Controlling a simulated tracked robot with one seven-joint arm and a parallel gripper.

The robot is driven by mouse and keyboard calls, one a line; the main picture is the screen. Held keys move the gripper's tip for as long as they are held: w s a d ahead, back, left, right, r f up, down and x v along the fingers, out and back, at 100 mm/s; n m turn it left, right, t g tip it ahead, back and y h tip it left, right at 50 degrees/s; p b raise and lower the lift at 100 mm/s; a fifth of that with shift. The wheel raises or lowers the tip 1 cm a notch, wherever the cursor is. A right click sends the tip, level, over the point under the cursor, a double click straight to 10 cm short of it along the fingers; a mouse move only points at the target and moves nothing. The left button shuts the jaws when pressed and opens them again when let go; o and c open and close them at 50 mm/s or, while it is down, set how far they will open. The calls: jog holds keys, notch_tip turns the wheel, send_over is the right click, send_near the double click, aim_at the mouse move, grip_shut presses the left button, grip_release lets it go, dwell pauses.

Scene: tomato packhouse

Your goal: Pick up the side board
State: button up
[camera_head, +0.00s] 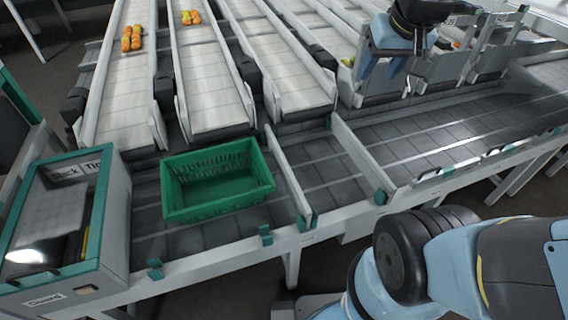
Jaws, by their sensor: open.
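Several upright grey-white boards stand along the far side of the roller belt at the upper right. The nearest board (385,88) is partly hidden by my gripper (378,70). Another board (434,72) stands to its right. I cannot tell which one is the side board. My gripper is blue, points down and is open, at the top of the nearest board. Whether its fingers touch the board or straddle it is unclear.
An empty green crate (180,207) sits on the belt (455,128), between a machine box (115,220) and a white divider (286,178). A second divider (358,160) stands further right. Sloping lanes behind carry some tomatoes (131,38).

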jog(key=w+a+f, duration=0.4)
jog(key=w+f, duration=0.3)
jog(key=w, duration=0.1)
jog(key=n+g, duration=0.2)
jog(key=n, duration=0.1)
send_over(284, 168)
jog(key=s+d, duration=0.1)
jog(key=d, duration=0.1)
jog(key=f, duration=2.8)
jog(key=shift+s+a+f, duration=0.1)
jog(key=shift+a+f, duration=0.1)
jog(key=shift+f, duration=0.65)
jog(key=shift+a+x, duration=0.15)
jog(key=shift+x, duration=2)
jog(key=shift+a+x, duration=0.15)
jog(key=shift+x, duration=2.05)
jog(key=shift+a+x, duration=0.2)
jog(key=shift+x, duration=1.95)
jog(key=shift+c, duration=0.2)
grip_shut()
